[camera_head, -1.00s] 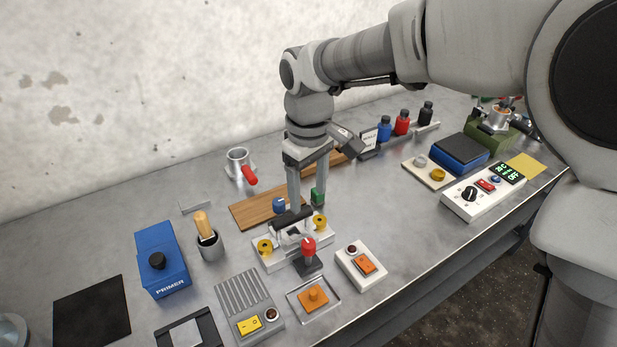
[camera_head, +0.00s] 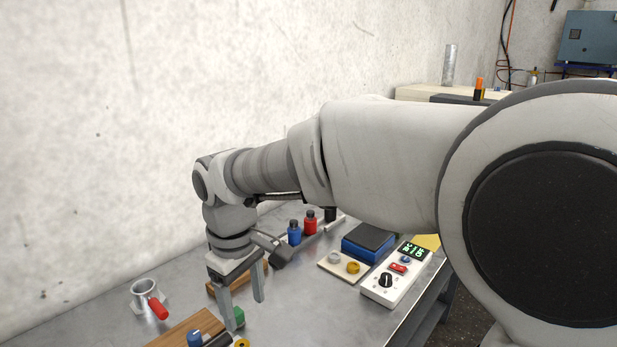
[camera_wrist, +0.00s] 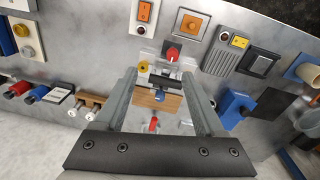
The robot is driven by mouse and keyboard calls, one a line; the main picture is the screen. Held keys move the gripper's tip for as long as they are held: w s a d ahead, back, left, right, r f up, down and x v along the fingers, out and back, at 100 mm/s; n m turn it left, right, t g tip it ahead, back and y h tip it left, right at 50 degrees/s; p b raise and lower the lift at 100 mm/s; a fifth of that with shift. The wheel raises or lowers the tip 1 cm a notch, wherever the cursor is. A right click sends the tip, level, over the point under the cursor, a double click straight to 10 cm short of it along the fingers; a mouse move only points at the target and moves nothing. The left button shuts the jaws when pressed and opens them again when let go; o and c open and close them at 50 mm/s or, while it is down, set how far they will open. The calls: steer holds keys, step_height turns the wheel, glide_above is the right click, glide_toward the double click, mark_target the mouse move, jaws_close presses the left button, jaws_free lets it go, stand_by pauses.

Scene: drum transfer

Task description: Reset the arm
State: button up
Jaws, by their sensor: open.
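My gripper (camera_head: 241,297) hangs from my arm over the metal bench, pointing down. Its two fingers are apart with nothing held between them. In the wrist view my gripper (camera_wrist: 168,72) also shows open. Between and beyond its fingers there is a white fixture with yellow knobs, a black bar (camera_wrist: 162,84) and a red-topped lever (camera_wrist: 171,53). A wooden board (camera_wrist: 172,104) with a blue knob lies there too. In the head view the wooden board (camera_head: 186,330) is cut off by the lower edge.
A metal cup with a red handle (camera_head: 157,307) stands left of my gripper. Blue and red bottles (camera_head: 310,223), a blue box (camera_head: 367,244) and a white control box (camera_head: 397,274) stand to the right. The wall rises close behind the bench.

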steer(key=s+d+r+m+t, duration=0.1)
steer(key=s+d+r+m, duration=0.15)
steer(key=d, duration=0.45)
steer(key=s+d+r+m+t, duration=0.1)
steer(key=d+r+m, duration=0.15)
steer(key=d, duration=0.45)
steer(key=s+d+f+m+t, duration=0.1)
steer(key=s+d+m, duration=0.5)
steer(key=d, duration=0.6)
steer(key=shift+s+f+m+t, duration=0.15)
steer(key=shift+s+m+t, duration=0.25)
steer(key=shift+s+t, duration=0.75)
